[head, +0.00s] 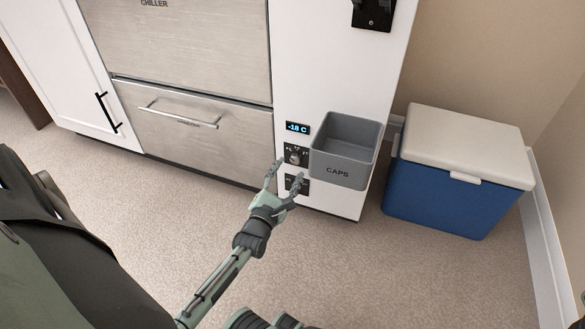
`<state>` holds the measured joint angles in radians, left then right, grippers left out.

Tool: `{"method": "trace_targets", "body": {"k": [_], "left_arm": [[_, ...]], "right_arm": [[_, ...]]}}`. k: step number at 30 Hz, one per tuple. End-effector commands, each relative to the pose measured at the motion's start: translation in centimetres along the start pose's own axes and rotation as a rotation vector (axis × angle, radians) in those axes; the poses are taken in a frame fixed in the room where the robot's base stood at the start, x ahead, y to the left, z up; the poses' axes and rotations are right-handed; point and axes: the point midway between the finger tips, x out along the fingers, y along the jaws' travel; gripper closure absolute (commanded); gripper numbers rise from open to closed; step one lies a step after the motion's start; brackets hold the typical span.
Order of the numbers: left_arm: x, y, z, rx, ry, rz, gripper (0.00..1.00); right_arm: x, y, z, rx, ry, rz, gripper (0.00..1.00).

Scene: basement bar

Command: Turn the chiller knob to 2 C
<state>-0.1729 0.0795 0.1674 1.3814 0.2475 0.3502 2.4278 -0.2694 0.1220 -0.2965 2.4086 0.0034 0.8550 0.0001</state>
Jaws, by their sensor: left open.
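A knob (295,157) sits on a dark dial panel on the white cabinet side panel. A small display (297,128) above it reads about -18 C in blue. A second dark plate (302,186) lies below, partly hidden by my fingers. The upper steel drawer (190,45) is labelled CHILLER; the lower drawer's label is too small to read surely. I cannot tell which drawer the knob serves. My left gripper (286,170) is open and empty, its fingers pointing at the panel just below the knob. Contact cannot be told. My right gripper is not in view.
A grey CAPS bin (346,172) is mounted on the panel just right of the knob. A black fitting (372,14) is higher up. A blue cooler with a white lid (460,150) stands at the right. The carpet in front is clear.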

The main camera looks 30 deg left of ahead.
Motion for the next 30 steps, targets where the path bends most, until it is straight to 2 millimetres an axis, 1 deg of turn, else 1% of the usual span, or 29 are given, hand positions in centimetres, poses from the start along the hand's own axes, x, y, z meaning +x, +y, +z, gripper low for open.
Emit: {"method": "trace_targets", "body": {"k": [1, 6, 10, 17, 20, 27, 29, 30], "left_arm": [[0.9, -0.1, -0.1, 0.000, -0.001, 0.001, 0.51], [2.9, 0.0, -0.1, 0.001, 0.000, 0.000, 0.51], [3.5, 0.0, -0.1, 0.003, 0.001, -0.001, 0.51], [3.5, 0.0, 0.0, 0.003, 0.001, -0.002, 0.51], [3.5, 0.0, 0.0, 0.003, 0.001, -0.002, 0.62], [3.5, 0.0, 0.0, 0.003, 0.001, -0.002, 0.92], [3.5, 0.0, 0.0, 0.003, 0.001, -0.002, 0.99], [3.5, 0.0, 0.0, 0.003, 0.001, -0.001, 1.00]], "right_arm": [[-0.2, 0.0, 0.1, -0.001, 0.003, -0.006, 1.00], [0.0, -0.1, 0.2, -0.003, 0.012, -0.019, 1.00], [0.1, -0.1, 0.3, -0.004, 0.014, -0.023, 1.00], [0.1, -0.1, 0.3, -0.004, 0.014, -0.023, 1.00], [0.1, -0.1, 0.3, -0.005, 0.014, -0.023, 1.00], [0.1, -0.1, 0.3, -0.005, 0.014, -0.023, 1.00], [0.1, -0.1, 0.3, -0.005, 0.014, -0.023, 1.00], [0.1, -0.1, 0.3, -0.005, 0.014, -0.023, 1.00]]}}
